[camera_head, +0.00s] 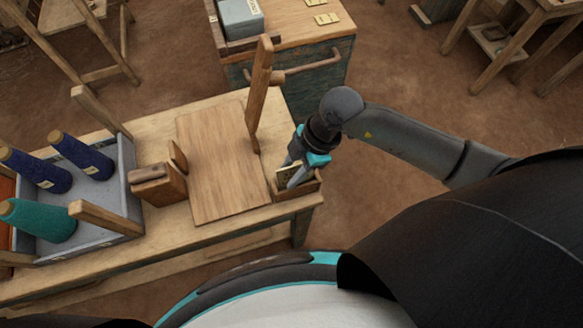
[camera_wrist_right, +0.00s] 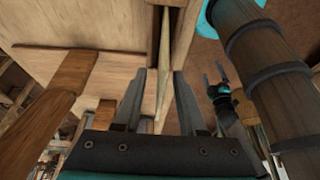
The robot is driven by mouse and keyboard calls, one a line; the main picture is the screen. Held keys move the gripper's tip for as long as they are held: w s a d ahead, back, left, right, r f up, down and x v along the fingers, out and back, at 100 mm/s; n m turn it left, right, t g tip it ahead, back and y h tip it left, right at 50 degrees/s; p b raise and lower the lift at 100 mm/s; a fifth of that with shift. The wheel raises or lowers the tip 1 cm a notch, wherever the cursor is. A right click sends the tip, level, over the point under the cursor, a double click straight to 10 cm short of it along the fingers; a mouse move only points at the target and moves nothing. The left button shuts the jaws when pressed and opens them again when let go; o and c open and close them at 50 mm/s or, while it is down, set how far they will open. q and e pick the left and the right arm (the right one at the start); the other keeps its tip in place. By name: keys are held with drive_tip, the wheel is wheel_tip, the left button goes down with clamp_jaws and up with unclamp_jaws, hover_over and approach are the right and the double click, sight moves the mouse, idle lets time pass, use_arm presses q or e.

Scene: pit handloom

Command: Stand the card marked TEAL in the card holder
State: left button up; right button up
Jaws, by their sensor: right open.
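A small pale card (camera_head: 287,171) with dark marks stands in a small open wooden box (camera_head: 312,187) at the right end of the table. Its lettering is too small to read. My right gripper (camera_head: 291,177) is at this box, pointing down. In the right wrist view, my right gripper (camera_wrist_right: 160,77) is open, with the card (camera_wrist_right: 164,60) edge-on between its fingers; I cannot tell whether either finger touches it. A brown wooden block (camera_head: 165,190) with upright parts stands left of the board; I cannot tell whether it is the card holder.
A flat wooden board (camera_head: 215,165) lies mid-table, with an upright wooden post (camera_head: 260,85) at its far right edge. A grey tray (camera_head: 120,205) with blue and teal yarn cones is at left. A chest (camera_head: 300,85) behind holds a grey box and cards.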

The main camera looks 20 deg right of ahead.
drive_tip(key=shift+r, duration=0.1)
drive_tip(key=p+v, duration=0.2)
drive_tip(key=v, duration=1.3)
drive_tip(key=shift+s, duration=0.15)
